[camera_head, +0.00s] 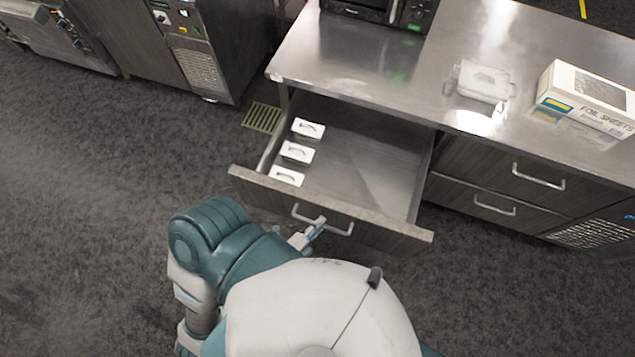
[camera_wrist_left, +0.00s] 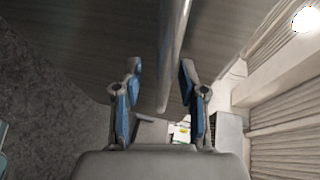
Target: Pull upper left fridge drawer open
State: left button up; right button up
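The upper left fridge drawer (camera_head: 365,172) is pulled far out from under the steel counter. Its front panel carries a curved metal bar handle (camera_head: 322,219). My left gripper (camera_head: 314,230) is at the handle, partly hidden by my own body. In the left wrist view, the handle bar (camera_wrist_left: 173,60) runs between the two blue-padded fingers of my left gripper (camera_wrist_left: 160,85), which stand apart with a gap around the bar. My right gripper is not in view.
Several white containers (camera_head: 297,152) lie along the drawer's left side. The steel counter (camera_head: 400,75) holds a foil sheets box (camera_head: 588,95) and a clear container (camera_head: 482,82). Closed drawers (camera_head: 520,180) are on the right. A floor grate (camera_head: 262,117) lies left; carpet there is clear.

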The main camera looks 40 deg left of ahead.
pick_arm(q)
jog(key=v, duration=1.2)
dwell(0.3)
